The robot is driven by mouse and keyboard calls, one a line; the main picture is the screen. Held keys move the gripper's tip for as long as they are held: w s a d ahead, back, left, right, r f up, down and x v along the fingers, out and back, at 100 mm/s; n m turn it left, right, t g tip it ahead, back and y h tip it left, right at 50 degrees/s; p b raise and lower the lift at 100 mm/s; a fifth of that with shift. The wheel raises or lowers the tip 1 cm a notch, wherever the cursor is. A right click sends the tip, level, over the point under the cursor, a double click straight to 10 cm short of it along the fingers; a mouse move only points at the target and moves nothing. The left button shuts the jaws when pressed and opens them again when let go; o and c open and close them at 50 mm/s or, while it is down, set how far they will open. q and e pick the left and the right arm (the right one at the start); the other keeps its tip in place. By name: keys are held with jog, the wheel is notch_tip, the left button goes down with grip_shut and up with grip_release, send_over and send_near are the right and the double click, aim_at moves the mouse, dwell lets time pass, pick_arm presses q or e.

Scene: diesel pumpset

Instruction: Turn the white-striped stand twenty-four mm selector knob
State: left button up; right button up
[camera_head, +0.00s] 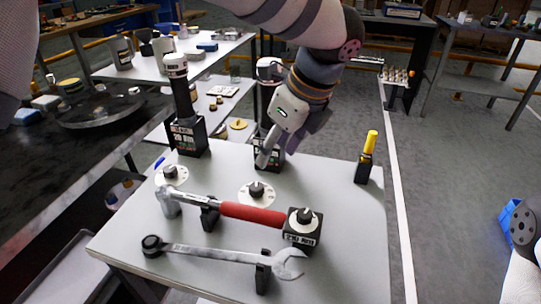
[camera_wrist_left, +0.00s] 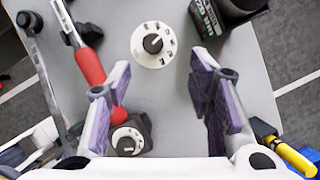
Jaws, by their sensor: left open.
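A black box stand (camera_head: 301,240) with a white-marked label carries a dark selector knob (camera_head: 305,215) on a pale dial at the table's front right. The label's lettering is hard to read. In the left wrist view that knob (camera_wrist_left: 127,142) lies low, beside the left finger. A second dark knob (camera_head: 257,189) sits on a round white dial on the table; it shows in the left wrist view (camera_wrist_left: 153,43) beyond the fingertips. A third such knob (camera_head: 171,171) is at the left. My left gripper (camera_head: 284,143) is open and empty above the table's back; it fills the wrist view (camera_wrist_left: 160,75).
A red-handled hammer (camera_head: 250,212) and a wrench (camera_head: 215,252) rest on black supports near the knobs. Labelled black holders (camera_head: 187,137) stand along the back. A yellow-handled tool (camera_head: 370,145) stands at the right. The table's right front is clear.

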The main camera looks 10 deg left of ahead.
aim_at(256, 187)
pick_arm(q)
jog(key=x, duration=0.7)
jog(key=s+x, duration=0.1)
jog(key=x, duration=0.3)
jog(key=shift+a+f, duration=0.15)
jog(key=shift+a, duration=0.05)
grip_shut()
